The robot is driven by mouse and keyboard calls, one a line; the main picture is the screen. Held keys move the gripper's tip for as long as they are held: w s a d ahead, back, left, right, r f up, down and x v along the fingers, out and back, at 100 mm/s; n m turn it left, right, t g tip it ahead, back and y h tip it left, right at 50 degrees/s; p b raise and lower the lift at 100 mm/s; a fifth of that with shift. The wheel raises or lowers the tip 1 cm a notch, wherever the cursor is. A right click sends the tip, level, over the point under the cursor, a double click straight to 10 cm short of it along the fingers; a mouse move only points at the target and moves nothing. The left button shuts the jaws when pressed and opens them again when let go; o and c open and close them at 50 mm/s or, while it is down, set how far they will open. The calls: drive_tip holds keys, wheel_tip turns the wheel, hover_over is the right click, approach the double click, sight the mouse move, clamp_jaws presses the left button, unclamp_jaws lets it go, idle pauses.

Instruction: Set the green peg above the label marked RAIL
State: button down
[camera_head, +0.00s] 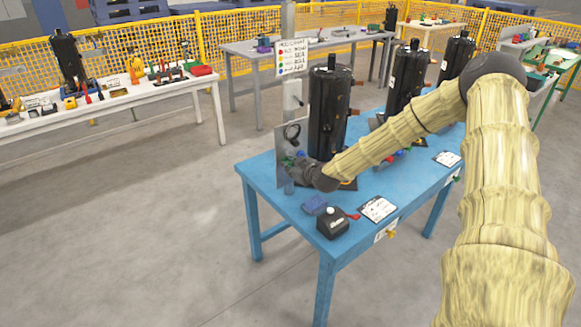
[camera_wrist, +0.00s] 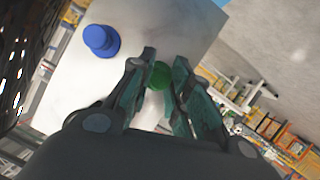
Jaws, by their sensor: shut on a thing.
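My gripper (camera_wrist: 160,84) is shut on the green peg (camera_wrist: 161,75), whose round end shows between the two fingers in the wrist view. Behind it is a pale grey upright panel (camera_wrist: 75,85). A blue peg (camera_wrist: 101,40) sits on that panel to the upper left of the green one. In the head view my gripper (camera_head: 295,164) is in front of the panel (camera_head: 284,145) at the left end of the blue table. I cannot tell whether the green peg touches the panel. No label reading RAIL is legible in either view.
Black compressors (camera_head: 328,115) stand on the blue table (camera_head: 262,174). A sign with coloured dots (camera_head: 291,57) rises behind the panel.

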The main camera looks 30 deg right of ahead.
drive_tip(key=shift+s, duration=0.15)
drive_tip(key=shift+s+d+p, duration=0.2)
drive_tip(key=shift+s+p, duration=1.2)
drive_tip(key=shift+s, duration=1.4)
